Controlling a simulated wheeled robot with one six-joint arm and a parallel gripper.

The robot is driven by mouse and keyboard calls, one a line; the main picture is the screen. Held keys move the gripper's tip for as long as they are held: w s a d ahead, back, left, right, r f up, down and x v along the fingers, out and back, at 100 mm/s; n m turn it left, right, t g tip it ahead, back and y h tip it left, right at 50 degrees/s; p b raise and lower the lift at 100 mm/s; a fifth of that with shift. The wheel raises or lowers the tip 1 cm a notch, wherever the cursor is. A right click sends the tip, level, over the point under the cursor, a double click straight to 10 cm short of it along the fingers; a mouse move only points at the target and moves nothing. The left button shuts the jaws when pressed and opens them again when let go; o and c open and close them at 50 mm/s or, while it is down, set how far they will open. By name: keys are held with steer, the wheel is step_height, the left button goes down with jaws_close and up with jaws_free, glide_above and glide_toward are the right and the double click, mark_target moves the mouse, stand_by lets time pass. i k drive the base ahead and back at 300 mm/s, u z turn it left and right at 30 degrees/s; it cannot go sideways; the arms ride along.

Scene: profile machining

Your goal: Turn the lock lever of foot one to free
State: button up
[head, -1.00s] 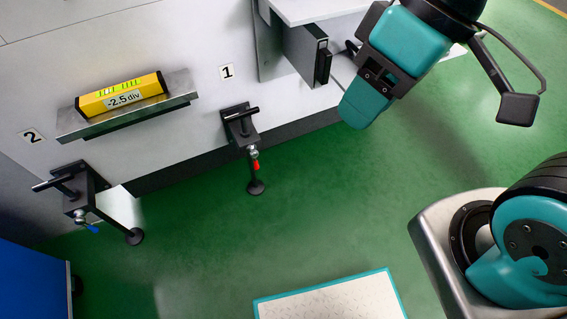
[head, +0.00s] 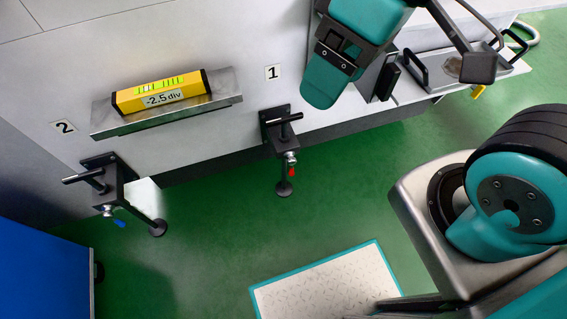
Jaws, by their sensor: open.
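Foot one (head: 279,130) is a black bracket on the pale machine wall beside the label 1 (head: 273,72). It has a black crank bar on top and a round dark pad (head: 284,188) at the bottom, over the green floor. Its small red lock lever (head: 291,171) hangs down below a silver joint. My gripper (head: 322,92), with teal fingers, is above and right of foot one in the picture, apart from it. It is open and holds nothing that I can see; the gap between its fingers is hard to see.
Foot two (head: 108,185), with a blue lever (head: 118,223), is at the left by the label 2 (head: 64,127). A yellow level (head: 161,92) reading -2.5 div lies on a metal shelf (head: 224,92). A blue cabinet (head: 45,280) and a teal-edged mat (head: 325,285) are in front.

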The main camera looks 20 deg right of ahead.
mark_target(289, 155)
steer(key=z, duration=2.95)
steer(key=k, duration=0.8)
steer(key=u, duration=0.45)
